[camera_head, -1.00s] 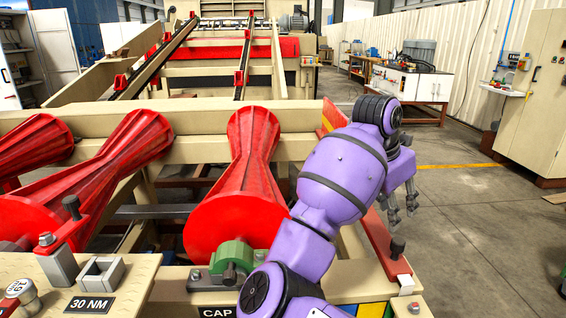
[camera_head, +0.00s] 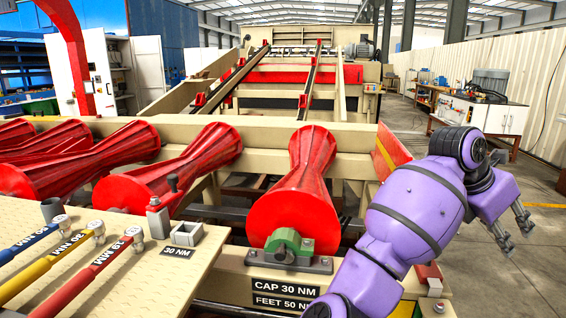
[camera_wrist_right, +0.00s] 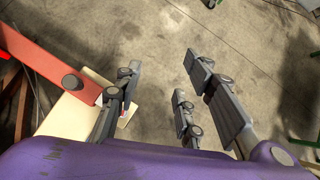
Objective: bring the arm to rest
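My right arm, purple with dark bands, rises from the bottom of the head view, bends at the top and turns down to the right gripper (camera_head: 512,232). That gripper hangs over the concrete floor, to the right of the machine frame. In the right wrist view its grey fingers (camera_wrist_right: 160,80) stand apart with only floor between them, so it is open and empty. My left arm and left gripper are not in view.
A red roller (camera_head: 290,200) in a green bearing block (camera_head: 289,243) stands left of my arm. Torque wrenches (camera_head: 75,270) lie on the beige panel (camera_head: 150,285) at lower left. A red bar (camera_wrist_right: 50,65) lies near the fingers.

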